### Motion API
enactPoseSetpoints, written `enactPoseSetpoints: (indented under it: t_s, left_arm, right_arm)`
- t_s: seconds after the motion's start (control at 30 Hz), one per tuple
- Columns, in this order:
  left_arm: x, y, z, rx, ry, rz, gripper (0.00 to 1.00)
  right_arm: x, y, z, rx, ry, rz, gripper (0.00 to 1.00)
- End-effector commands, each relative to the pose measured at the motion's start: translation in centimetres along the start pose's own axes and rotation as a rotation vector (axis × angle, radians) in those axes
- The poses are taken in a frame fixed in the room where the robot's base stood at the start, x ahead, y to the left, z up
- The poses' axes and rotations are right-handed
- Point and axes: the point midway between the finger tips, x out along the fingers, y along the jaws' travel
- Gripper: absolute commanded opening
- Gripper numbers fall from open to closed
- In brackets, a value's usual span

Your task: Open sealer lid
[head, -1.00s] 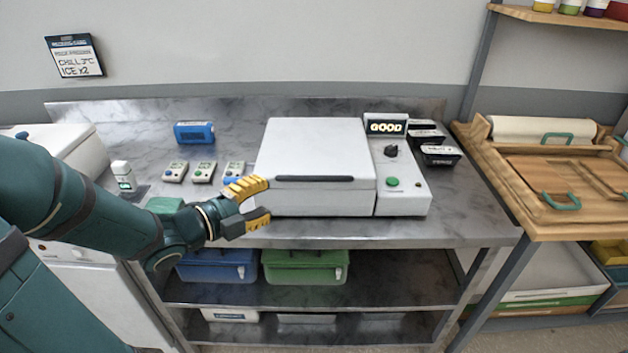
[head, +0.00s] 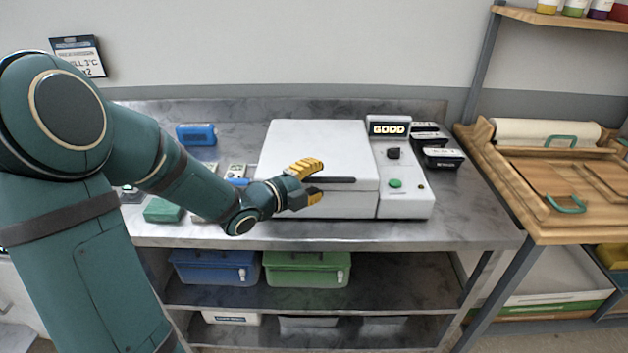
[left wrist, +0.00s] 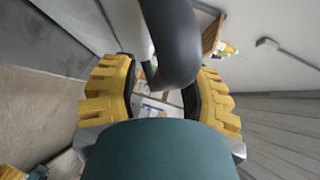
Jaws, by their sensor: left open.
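The white sealer (head: 345,205) stands on the steel bench, its lid (head: 318,145) closed. A dark bar handle (head: 342,180) runs along the lid's front edge; my gripper covers its left part. My left gripper (head: 319,180) is open at the front of the lid, one yellow finger above the handle and one below. In the left wrist view, a thick dark bar (left wrist: 172,45), which looks like the handle, passes between the two yellow fingers. I cannot tell whether they touch it. My right gripper is not in view.
The sealer's control panel (head: 403,180) has a knob, a green button and a lit "GOOD" display (head: 389,129). Dark trays (head: 440,157) stand right of it. A blue device (head: 196,134) lies behind my left arm. A wooden board station (head: 550,180) stands at right.

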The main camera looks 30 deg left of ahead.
Motion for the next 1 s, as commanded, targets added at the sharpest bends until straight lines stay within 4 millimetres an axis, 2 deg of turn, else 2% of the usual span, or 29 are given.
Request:
enactPoseSetpoints:
  t_s: [0.27,0.3,0.43,0.47,0.83,1.0]
  left_arm:
    - [0.2,-0.02,0.01,0.0,-0.001,0.0,0.46]
    - [0.2,-0.02,0.01,0.0,-0.001,0.0,0.48]
    - [0.19,-0.01,0.02,0.0,-0.001,0.0,0.03]
    - [0.19,-0.01,0.02,0.0,-0.001,0.0,0.0]
    - [0.21,-0.12,0.03,-0.001,-0.001,0.0,0.0]
    - [0.44,-0.88,-0.04,-0.009,-0.001,0.01,0.0]
  right_arm:
    - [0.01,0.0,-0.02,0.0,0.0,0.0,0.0]
    - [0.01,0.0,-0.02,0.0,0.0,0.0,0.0]
    - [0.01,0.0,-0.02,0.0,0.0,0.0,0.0]
    - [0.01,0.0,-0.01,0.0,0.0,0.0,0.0]
    - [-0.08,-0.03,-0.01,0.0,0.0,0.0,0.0]
    - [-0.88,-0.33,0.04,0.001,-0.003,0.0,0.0]
